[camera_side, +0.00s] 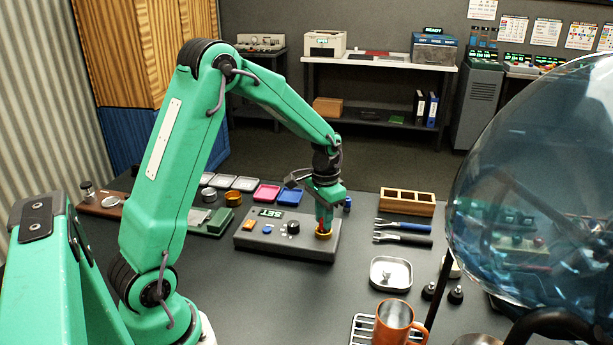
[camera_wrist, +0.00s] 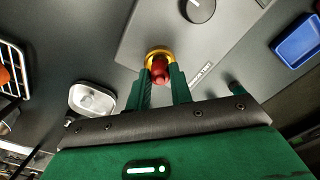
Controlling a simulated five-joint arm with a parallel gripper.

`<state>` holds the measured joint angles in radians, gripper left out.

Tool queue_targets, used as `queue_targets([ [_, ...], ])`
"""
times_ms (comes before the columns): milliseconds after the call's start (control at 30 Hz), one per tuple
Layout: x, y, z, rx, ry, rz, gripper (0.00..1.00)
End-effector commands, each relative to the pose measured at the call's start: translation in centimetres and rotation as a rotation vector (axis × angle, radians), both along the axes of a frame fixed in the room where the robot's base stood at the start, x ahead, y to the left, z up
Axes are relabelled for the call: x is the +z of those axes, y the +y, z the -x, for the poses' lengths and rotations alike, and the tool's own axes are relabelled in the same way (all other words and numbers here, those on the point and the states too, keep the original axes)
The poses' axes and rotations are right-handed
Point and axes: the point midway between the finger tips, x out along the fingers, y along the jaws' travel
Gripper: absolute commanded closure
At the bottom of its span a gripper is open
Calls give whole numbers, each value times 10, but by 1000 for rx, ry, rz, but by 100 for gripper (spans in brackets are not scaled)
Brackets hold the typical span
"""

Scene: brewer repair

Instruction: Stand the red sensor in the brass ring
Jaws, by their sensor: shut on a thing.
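The red sensor (camera_side: 320,226) is between the fingers of my gripper (camera_side: 325,213), at the right end of the grey control box. The brass ring (camera_side: 324,235) is on the box top right under it. In the wrist view the red sensor (camera_wrist: 160,72) shows between the green fingertips (camera_wrist: 160,78), with the brass ring (camera_wrist: 157,51) around its far side. My gripper is shut on the sensor and points down. The sensor looks roughly upright. Its lower end is hidden, so I cannot tell how deep it sits in the ring.
The grey box carries a black knob (camera_side: 293,227) and buttons left of the ring. A large glass globe (camera_side: 545,190) fills the right side.

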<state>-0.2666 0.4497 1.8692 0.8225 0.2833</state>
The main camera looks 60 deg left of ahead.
Motion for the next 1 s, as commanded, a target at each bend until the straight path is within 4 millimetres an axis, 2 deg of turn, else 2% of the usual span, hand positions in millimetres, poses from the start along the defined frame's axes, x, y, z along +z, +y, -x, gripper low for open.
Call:
queue_targets([
  [933,-4,0,0,0,0,0,100],
  [967,-4,0,0,0,0,0,75],
  [1000,-4,0,0,0,0,0,67],
])
